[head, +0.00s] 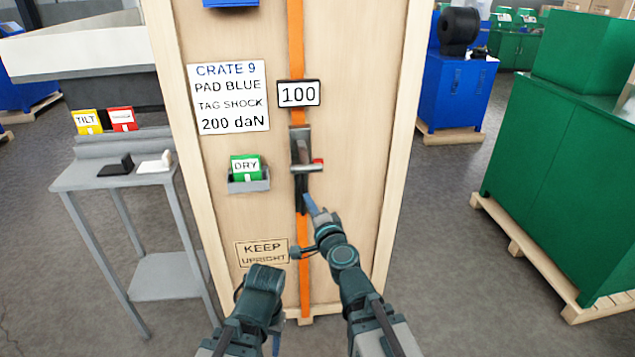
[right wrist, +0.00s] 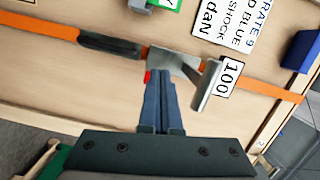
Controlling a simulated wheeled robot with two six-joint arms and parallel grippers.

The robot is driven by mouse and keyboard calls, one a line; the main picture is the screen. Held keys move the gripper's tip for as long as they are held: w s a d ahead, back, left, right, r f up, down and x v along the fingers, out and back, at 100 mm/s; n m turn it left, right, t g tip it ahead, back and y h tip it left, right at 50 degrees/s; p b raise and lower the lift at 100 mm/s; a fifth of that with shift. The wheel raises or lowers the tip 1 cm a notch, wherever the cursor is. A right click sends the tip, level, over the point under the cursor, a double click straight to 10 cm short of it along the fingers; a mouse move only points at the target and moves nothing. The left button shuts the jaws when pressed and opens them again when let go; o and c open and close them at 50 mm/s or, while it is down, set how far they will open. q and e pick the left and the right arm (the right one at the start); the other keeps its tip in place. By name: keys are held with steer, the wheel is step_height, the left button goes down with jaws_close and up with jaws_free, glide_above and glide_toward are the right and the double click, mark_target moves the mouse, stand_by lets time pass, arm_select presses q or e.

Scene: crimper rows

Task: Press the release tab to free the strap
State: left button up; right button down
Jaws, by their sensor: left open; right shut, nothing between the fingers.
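The orange strap (head: 296,45) runs down the front of the wooden crate (head: 355,60). A metal ratchet buckle (head: 300,138) sits on it, with a black handle (head: 301,192) hanging below. The red release tab (head: 318,162) sticks out at the buckle's right side. My right gripper (head: 309,203) is shut and empty, just below the buckle. In the right wrist view its closed fingertips (right wrist: 159,76) are right beside the red tab (right wrist: 148,77); I cannot tell whether they touch. My left gripper (head: 262,280) is open, low in front of the crate, its fingers largely hidden.
A display reading 100 (head: 298,94) is above the buckle. A holder (head: 248,186) with a green DRY tag and a text sheet (head: 228,97) are left of the strap. A grey stand (head: 115,180) is at the left; green machinery (head: 560,170) on a pallet is at the right.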

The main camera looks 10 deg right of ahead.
arm_select(q)
steer(key=shift+s+a+f, duration=0.1)
steer(key=shift+a+f, duration=0.05)
steer(key=shift+f, duration=0.3)
arm_select(e)
steer(key=d+m+h, duration=0.2)
steer(key=d+m, duration=0.1)
steer(key=d+m+h, duration=0.1)
steer(key=d, duration=0.1)
steer(key=shift+w+f+m+t+h, duration=0.15)
steer(key=shift+f+m+t+h, duration=0.15)
steer(key=shift+h, duration=0.1)
steer(key=shift+w+a, duration=0.1)
